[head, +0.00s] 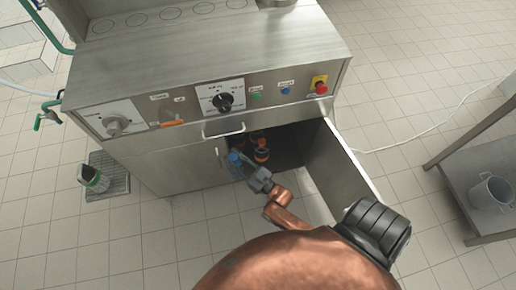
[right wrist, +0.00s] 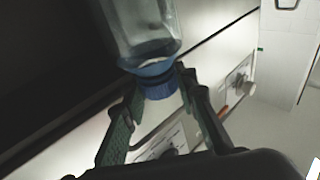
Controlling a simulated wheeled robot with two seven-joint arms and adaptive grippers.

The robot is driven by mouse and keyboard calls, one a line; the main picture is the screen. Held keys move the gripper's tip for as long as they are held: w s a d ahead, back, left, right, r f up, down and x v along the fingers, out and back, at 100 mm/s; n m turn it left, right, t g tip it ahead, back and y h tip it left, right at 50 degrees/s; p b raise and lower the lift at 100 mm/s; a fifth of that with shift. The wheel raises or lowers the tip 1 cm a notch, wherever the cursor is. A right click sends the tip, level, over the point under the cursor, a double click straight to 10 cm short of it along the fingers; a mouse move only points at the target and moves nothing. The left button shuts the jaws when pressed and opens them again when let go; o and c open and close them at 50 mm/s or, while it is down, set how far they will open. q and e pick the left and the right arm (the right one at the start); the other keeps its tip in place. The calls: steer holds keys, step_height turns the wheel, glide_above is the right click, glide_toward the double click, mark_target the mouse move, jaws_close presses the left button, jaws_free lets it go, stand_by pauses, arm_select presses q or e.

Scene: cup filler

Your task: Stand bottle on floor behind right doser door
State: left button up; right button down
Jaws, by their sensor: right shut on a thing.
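The bottle, clear with a blue cap, shows small in the head view (head: 235,157) at the left side of the open cabinet. In the right wrist view its clear body (right wrist: 143,25) and blue cap fill the top middle. My right gripper (head: 248,170) is shut on the bottle; its two fingers (right wrist: 160,90) are on either side of the capped end. Whether the bottle touches the cabinet floor is hidden. The right doser door (head: 350,165) stands wide open to the right of the dark opening. My left gripper is not in view.
An orange and dark item (head: 261,152) stands inside the cabinet, close to the bottle. The left door (head: 165,170) is shut. A bucket (head: 93,179) stands on a floor grate at left. A steel shelf with a pot (head: 491,193) is at right.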

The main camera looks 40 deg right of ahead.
steer(key=d+f+m+h+b, duration=0.3)
steer(key=d+f+h+b, duration=0.35)
steer(key=f, duration=0.75)
arm_select(q)
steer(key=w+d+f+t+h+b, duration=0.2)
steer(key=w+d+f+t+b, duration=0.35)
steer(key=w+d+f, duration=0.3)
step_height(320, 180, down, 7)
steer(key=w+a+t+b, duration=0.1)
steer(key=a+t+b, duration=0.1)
steer(key=b, duration=0.3)
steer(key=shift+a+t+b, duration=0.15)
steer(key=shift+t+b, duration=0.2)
steer(key=shift+b, duration=0.05)
arm_select(e)
steer(key=w+d+f+y, duration=0.2)
steer(key=w+d+f, duration=0.5)
steer(key=w+f, duration=0.5)
steer(key=shift+f, duration=0.65)
steer(key=shift+d, duration=0.1)
steer(key=shift+f, duration=0.1)
steer(key=c, duration=1.9)
jaws_free()
steer(key=shift+f, duration=0.1)
steer(key=o, duration=0.4)
steer(key=shift+c, duration=0.2)
